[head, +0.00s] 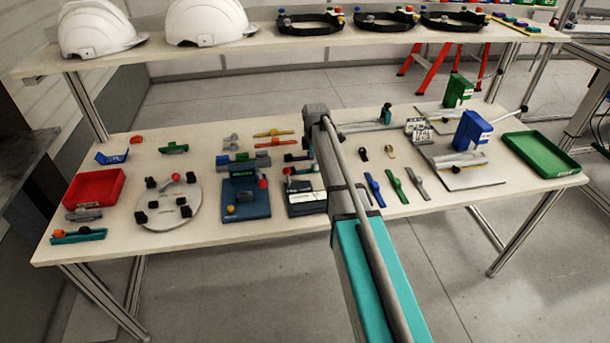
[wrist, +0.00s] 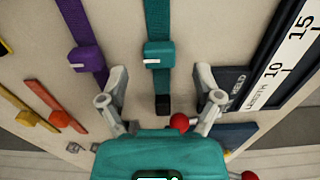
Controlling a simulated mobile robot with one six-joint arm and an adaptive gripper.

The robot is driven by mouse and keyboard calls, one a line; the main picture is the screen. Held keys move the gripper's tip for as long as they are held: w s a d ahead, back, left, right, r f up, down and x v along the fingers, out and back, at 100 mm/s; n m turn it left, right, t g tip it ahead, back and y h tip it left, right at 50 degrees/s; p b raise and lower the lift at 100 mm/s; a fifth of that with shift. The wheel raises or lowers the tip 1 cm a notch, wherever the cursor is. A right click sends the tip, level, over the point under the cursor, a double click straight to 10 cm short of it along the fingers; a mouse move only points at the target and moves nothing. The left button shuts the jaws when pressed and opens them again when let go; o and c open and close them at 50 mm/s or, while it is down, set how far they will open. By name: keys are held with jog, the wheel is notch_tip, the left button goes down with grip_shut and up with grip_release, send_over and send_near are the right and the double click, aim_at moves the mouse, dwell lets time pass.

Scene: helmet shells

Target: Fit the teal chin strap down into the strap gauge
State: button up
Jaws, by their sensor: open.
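The teal chin strap (wrist: 161,30) lies flat in the wrist view, with a teal buckle and a black end below it. My gripper (wrist: 162,98) is open, its two grey fingers apart on either side of the strap's black end; no contact shows. A dark board with a white length scale (wrist: 287,58), marked 10 and 15, lies to the right; it looks like the strap gauge. In the head view my own arm covers the gripper and the teal strap.
A purple strap (wrist: 84,35) lies close to the left of the teal one in the wrist view. A red ball knob (wrist: 180,122) shows near the right finger. In the head view, green (head: 396,186) and grey straps (head: 417,183) lie right of my arm.

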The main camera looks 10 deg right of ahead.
jog(key=shift+f+b, duration=1)
jog(key=shift+f, duration=0.25)
grip_shut()
